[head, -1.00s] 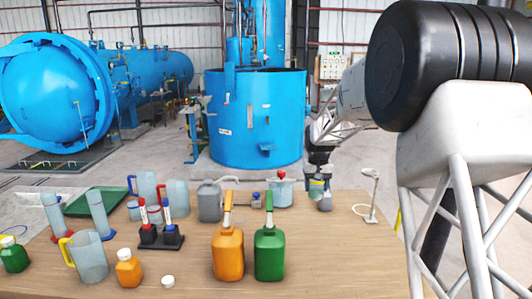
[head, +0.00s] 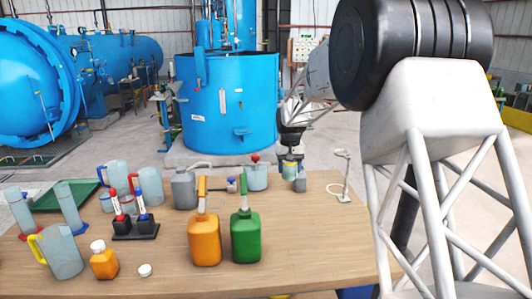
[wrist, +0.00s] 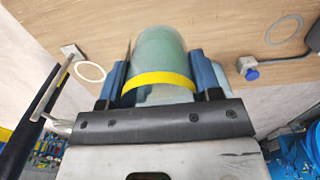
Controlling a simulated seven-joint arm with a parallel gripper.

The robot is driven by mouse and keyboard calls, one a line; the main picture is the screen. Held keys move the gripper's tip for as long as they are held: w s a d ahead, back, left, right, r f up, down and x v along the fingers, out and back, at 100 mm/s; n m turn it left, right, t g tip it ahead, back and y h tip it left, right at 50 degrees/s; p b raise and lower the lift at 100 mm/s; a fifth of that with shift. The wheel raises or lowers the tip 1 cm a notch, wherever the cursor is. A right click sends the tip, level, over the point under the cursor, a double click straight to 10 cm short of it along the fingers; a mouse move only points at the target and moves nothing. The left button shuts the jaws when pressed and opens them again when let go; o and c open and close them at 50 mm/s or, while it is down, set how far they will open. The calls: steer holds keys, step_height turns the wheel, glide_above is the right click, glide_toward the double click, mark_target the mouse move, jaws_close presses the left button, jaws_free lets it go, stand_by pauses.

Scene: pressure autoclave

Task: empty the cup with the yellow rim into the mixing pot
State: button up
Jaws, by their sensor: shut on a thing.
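My gripper (wrist: 161,84) is shut around the cup with the yellow rim (wrist: 160,52). In the wrist view the cup is translucent greenish, its yellow band faces the gripper, and a blue finger lies on each side. In the head view the gripper (head: 290,165) is over the far right part of the table, with the cup partly hidden between the fingers. A pale vessel with a red top (head: 256,178) stands just left of it and looks like the mixing pot. I cannot see into it. The cup's contents cannot be made out.
Orange (head: 205,238) and green (head: 245,237) jugs stand in front. A grey can (head: 184,190) is left of the pot. A pale stand (head: 343,178) is to the right. A small blue-capped item (wrist: 250,71) lies near the cup. The front right tabletop is clear.

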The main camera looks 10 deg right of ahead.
steer(key=w+a+r, duration=0.1)
steer(key=w+a, duration=0.2)
steer(key=w, duration=0.5)
steer(key=w+a, duration=0.3)
steer(key=w, duration=0.5)
steer(key=w+a+f, duration=0.3)
steer(key=w+a, duration=0.2)
steer(key=w, duration=0.4)
steer(key=w+a+f, duration=0.3)
steer(key=w+a, duration=0.3)
steer(key=w, duration=0.3)
steer(key=shift+a+f, duration=0.2)
steer(key=shift+a, duration=0.05)
steer(key=shift+s+d+r, duration=0.1)
steer(key=shift+s+d, duration=0.05)
steer(key=shift+s, duration=0.05)
